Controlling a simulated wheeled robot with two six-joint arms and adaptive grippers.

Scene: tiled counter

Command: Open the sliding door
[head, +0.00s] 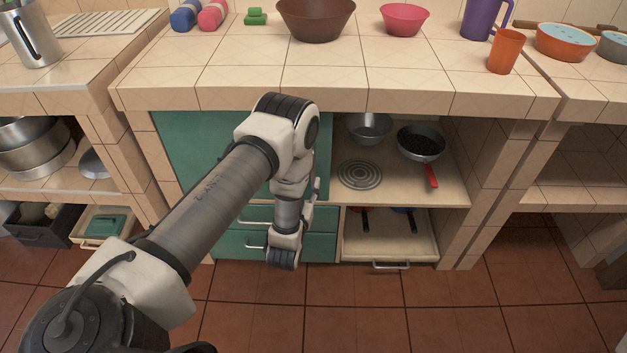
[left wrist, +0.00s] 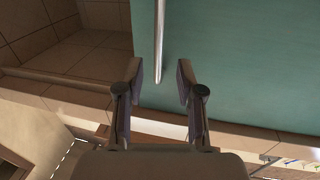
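The green sliding door (head: 185,150) covers the left part of the cabinet under the tiled counter; the right part stands open. My right gripper is not in view.
The open shelf holds a metal bowl (head: 369,127) and a black pan with a red handle (head: 420,143). Below, an open drawer (head: 388,245) sticks out beside closed green drawers (head: 318,246). A brown bowl (head: 316,18) and purple jug (head: 485,18) stand on the counter.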

